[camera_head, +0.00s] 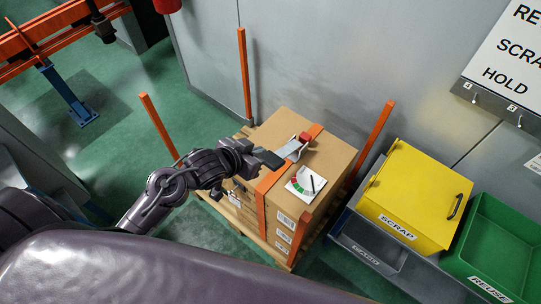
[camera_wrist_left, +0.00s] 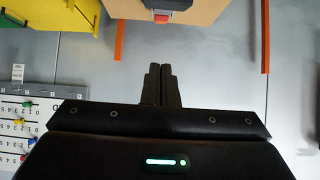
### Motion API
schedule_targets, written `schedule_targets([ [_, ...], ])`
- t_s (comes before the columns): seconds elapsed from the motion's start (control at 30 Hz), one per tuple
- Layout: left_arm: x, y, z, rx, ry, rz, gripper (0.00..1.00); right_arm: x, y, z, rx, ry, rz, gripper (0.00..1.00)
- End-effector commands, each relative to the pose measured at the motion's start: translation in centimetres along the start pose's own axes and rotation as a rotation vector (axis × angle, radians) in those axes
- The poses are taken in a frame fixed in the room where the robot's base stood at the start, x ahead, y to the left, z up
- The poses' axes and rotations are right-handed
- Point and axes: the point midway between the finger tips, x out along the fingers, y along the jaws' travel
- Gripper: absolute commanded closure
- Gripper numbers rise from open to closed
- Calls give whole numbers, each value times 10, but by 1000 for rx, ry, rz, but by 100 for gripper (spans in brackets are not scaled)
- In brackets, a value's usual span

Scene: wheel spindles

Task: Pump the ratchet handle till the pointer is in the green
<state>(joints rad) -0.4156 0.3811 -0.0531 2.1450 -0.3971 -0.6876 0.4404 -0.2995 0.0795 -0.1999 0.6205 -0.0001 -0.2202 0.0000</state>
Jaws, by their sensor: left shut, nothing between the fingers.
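The ratchet (camera_head: 291,150) is a pale metal piece with a red handle end (camera_head: 304,137), set on the orange strap (camera_head: 268,181) across the top of a cardboard box (camera_head: 335,157). The red end also shows at the top of the left wrist view (camera_wrist_left: 162,17). The white gauge (camera_head: 304,184) lies on the box in front of it, with red and green areas and a dark pointer; the pointer's exact reading is too small to tell. My left gripper (camera_head: 271,159) is shut and empty, just left of the ratchet; contact cannot be told. My right gripper is out of view.
The box stands on a wooden pallet (camera_head: 236,214) with orange corner posts (camera_head: 375,137). A yellow scrap bin (camera_head: 415,195) and a green reuse bin (camera_head: 505,235) stand to the right. A grey wall (camera_head: 310,60) rises behind.

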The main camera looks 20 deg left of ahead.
Motion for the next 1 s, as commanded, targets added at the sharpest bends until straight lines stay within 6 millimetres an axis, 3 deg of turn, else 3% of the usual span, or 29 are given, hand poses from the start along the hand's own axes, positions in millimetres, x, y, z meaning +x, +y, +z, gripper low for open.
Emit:
schedule_targets([
  [0.47,90,0,-2,-1,0,-1,100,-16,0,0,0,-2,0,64],
  [0.7,97,0,30,0,-2,0,100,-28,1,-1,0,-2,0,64],
  [1.0,100,0,39,1,1,-1,100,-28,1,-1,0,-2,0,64],
])
